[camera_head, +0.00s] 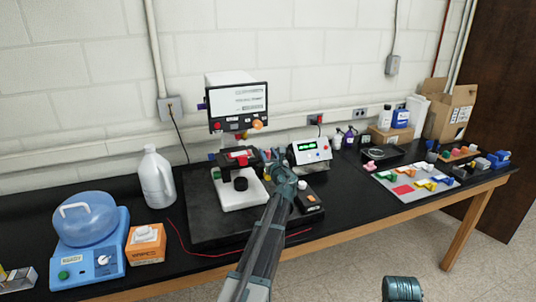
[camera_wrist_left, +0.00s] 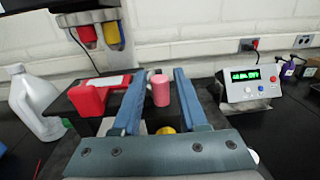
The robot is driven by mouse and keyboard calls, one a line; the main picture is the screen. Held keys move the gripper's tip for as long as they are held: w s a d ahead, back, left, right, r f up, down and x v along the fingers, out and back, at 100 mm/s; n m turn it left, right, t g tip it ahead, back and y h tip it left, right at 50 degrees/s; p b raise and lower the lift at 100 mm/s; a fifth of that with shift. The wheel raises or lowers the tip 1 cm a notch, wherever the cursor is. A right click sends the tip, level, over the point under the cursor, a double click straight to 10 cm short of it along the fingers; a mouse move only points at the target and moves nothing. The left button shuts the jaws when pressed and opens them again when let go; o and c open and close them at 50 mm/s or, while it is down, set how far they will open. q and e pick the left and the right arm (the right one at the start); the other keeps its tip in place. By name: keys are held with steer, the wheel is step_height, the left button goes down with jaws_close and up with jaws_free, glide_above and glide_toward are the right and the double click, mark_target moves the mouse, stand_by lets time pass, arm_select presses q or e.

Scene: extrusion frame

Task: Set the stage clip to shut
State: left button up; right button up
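The microscope-like instrument (camera_head: 243,190) has a white base, a dark stage and a screen on top. A red part (camera_head: 240,156) sits at its stage; in the left wrist view a red block (camera_wrist_left: 90,98) lies left of my fingers. A pink-red cylinder (camera_wrist_left: 161,90) stands upright in line with the gap between the fingers, with space on both sides. I cannot tell for sure which red part is the stage clip. My left gripper (camera_head: 273,163) is at the instrument's right side, open and empty; its fingers (camera_wrist_left: 158,76) point toward the stage.
A control box with a green display (camera_head: 310,151) stands right of the gripper. A white jug (camera_head: 156,178) and a blue device with a dome (camera_head: 88,240) are at left. A black device (camera_head: 308,200) lies close to my left arm. Small coloured parts lie on a mat (camera_head: 403,189) at right.

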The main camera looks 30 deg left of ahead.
arm_select(q)
jaws_close()
steer(key=shift+w, duration=0.1)
steer(key=w+n+g+y, duration=0.1)
steer(key=g, duration=0.1)
steer(key=n+g+y, duration=0.1)
steer(key=n+g, duration=0.1)
steer(key=shift+w+d+y, duration=0.1)
steer(key=shift+w+y, duration=0.3)
steer(key=n+g, duration=0.2)
steer(key=g, duration=0.1)
steer(key=w+n+g+y, duration=0.1)
steer(key=n+g, duration=0.1)
steer(key=g, duration=0.1)
steer(key=w+a+n+g+y, duration=0.1)
steer(key=n+g, duration=0.1)
steer(key=g, duration=0.1)
steer(key=shift+w+a+n+g, duration=0.15)
steer(key=shift+n+g, duration=0.55)
steer(key=shift+g, duration=0.35)
steer(key=shift+w+a+n+g, duration=0.15)
steer(key=shift+n+g, duration=0.55)
steer(key=shift+g, duration=0.35)
steer(key=shift+s+g+h, duration=0.15)
steer(key=shift+g+h, duration=0.15)
